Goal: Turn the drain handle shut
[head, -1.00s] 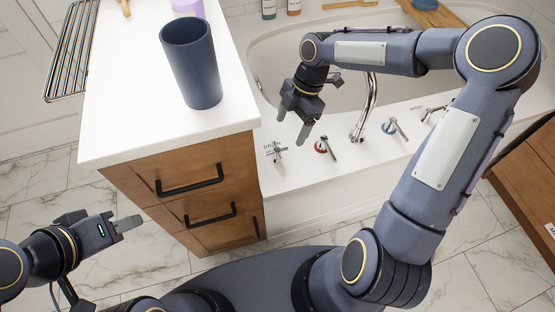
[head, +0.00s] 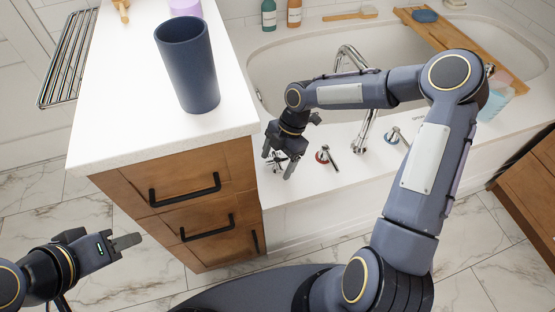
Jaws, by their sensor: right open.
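The drain handle (head: 278,168), a small metal cross-shaped handle, stands on the white tub deck at the left end of the row of taps. My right gripper (head: 278,163) is open and points down over it. Its two fingers show to either side of the handle and partly hide it; I cannot tell whether they touch it. My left gripper (head: 127,241) hangs over the floor at the lower left, away from the handle.
A red-ringed handle (head: 327,157), the curved spout (head: 368,125) and a blue-ringed handle (head: 396,136) stand right of the drain handle. The counter (head: 125,125) with a dark blue cup (head: 188,70) rises close on the left. A wooden board (head: 470,50) spans the tub.

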